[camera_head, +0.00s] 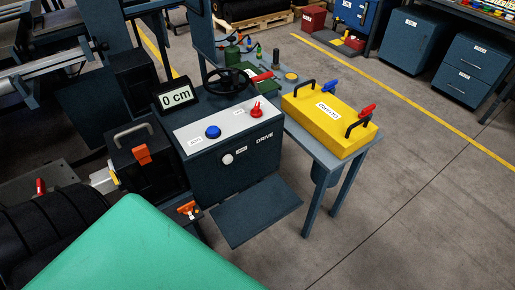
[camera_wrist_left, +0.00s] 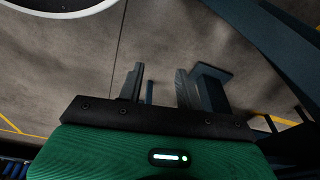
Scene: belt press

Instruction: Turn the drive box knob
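The dark drive box (camera_head: 250,160), marked DRIVE, stands in the middle of the head view. A small round white knob (camera_head: 227,159) sits on its front face. On its light top panel are a blue button (camera_head: 213,132) and a red control (camera_head: 256,111). A dark flat panel (camera_head: 256,209) sticks out below the front. In the left wrist view, my left gripper (camera_wrist_left: 162,88) has its two fingers apart with nothing held between them, over grey floor. Neither gripper shows in the head view, and the drive box cannot be made out in the wrist view.
A yellow cover (camera_head: 329,118) with black handles lies on a side table right of the box. A black handwheel (camera_head: 229,83) and a display reading 0 cm (camera_head: 178,97) are behind it. Open floor (camera_head: 420,200) lies to the right.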

